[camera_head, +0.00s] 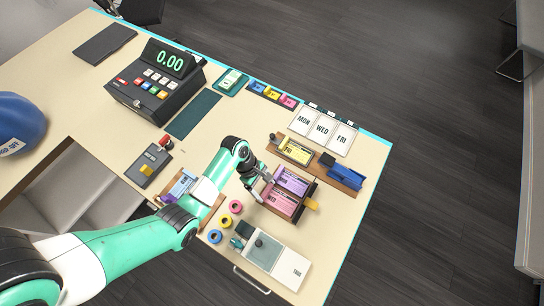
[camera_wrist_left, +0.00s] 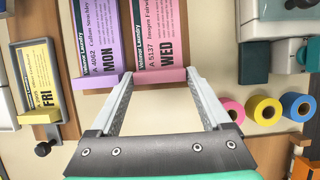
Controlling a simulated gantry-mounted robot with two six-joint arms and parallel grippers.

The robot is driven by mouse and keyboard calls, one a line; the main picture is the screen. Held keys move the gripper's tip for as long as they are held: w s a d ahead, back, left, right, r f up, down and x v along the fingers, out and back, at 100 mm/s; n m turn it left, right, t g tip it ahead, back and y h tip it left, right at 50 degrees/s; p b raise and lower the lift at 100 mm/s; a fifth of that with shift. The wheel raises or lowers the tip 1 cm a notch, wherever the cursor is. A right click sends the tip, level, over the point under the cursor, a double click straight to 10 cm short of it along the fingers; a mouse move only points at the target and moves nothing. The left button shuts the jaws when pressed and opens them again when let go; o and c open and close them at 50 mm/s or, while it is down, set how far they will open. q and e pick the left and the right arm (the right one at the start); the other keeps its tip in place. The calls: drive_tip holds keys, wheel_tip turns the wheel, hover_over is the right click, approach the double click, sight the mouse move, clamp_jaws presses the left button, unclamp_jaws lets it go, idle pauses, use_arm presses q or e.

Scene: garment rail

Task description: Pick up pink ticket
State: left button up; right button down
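The pink ticket (camera_wrist_left: 162,38), printed "A 5137 Imogen Fairw..." and "WED", lies on a brown wooden board in the left wrist view. It also shows in the head view (camera_head: 280,203). A purple ticket (camera_wrist_left: 99,38) marked "MON" lies beside it. My left gripper (camera_wrist_left: 157,80) is open and empty, its fingertips near the pink-edged lower end of the pink ticket, one on each side of it. In the head view the left gripper (camera_head: 262,192) is beside the ticket board. My right gripper is in neither view.
A yellow "FRI" ticket (camera_wrist_left: 42,88) sits in a tray at left. Pink, yellow and blue tape rolls (camera_head: 236,206) stand near the board. A grey-topped device (camera_head: 262,252) is at the table's front. Cards marked MON, WED, FRI (camera_head: 322,129) lie at the back; a till (camera_head: 155,85) stands left.

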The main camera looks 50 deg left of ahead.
use_arm(q)
drive_tip(key=c, duration=0.8)
drive_tip(key=shift+r, duration=0.15)
drive_tip(key=shift+r, duration=0.25)
wheel_tip(320, 180, up, 2)
drive_tip(key=shift+r+p, duration=0.2)
drive_tip(key=shift+p, duration=0.2)
drive_tip(key=s+d+r+p, duration=0.1)
drive_tip(key=s+r+p, duration=0.1)
drive_tip(key=s+r, duration=0.1)
drive_tip(key=s+d+r+p, duration=0.2)
drive_tip(key=s+r, duration=0.1)
drive_tip(key=s, duration=0.2)
drive_tip(key=s+d+r+p, duration=0.1)
drive_tip(key=s+r+p, duration=0.1)
drive_tip(key=s+r, duration=0.2)
drive_tip(key=shift+s+d, duration=0.35)
drive_tip(key=shift+s, duration=0.25)
